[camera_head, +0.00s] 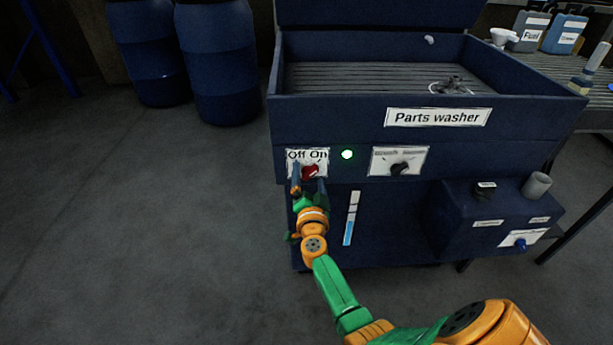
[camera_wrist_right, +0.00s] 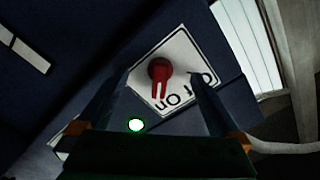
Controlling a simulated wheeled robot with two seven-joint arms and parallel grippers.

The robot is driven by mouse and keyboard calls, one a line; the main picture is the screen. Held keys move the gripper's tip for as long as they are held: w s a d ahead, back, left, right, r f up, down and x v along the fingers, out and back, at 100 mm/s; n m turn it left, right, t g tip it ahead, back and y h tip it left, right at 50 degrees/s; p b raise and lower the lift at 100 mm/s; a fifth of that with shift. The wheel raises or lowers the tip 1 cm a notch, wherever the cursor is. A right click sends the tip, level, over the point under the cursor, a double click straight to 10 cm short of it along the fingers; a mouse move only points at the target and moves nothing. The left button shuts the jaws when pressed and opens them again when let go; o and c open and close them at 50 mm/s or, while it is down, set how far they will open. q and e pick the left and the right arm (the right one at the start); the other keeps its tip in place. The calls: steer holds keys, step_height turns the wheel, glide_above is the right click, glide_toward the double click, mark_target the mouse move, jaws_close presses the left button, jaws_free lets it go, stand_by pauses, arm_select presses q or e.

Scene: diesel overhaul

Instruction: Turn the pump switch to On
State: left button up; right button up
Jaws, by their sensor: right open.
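The pump switch is a red knob (camera_head: 311,171) on a white "Off On" plate (camera_head: 294,156) at the front left of the blue parts washer (camera_head: 340,133). In the right wrist view the plate (camera_wrist_right: 184,52) is upside down, and the pale mark on the red knob (camera_wrist_right: 159,72) points toward the word On. My right gripper (camera_head: 308,181) is at the switch. In the right wrist view its fingers (camera_wrist_right: 159,76) are open, one on each side of the knob, with visible gaps. My left gripper is out of view.
A green lamp (camera_head: 347,154) is lit right of the switch. A black knob (camera_head: 399,168) on another plate sits further right. A box with a grey cup (camera_head: 537,185) juts out at lower right. Blue barrels (camera_head: 218,60) stand at back left; the left floor is clear.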

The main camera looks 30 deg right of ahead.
steer(key=shift+s, duration=0.1)
steer(key=p+v, duration=0.2)
steer(key=v, duration=0.4)
steer(key=shift+s+a+p, duration=0.2)
steer(key=shift+s+p, duration=0.1)
steer(key=shift+s, duration=0.05)
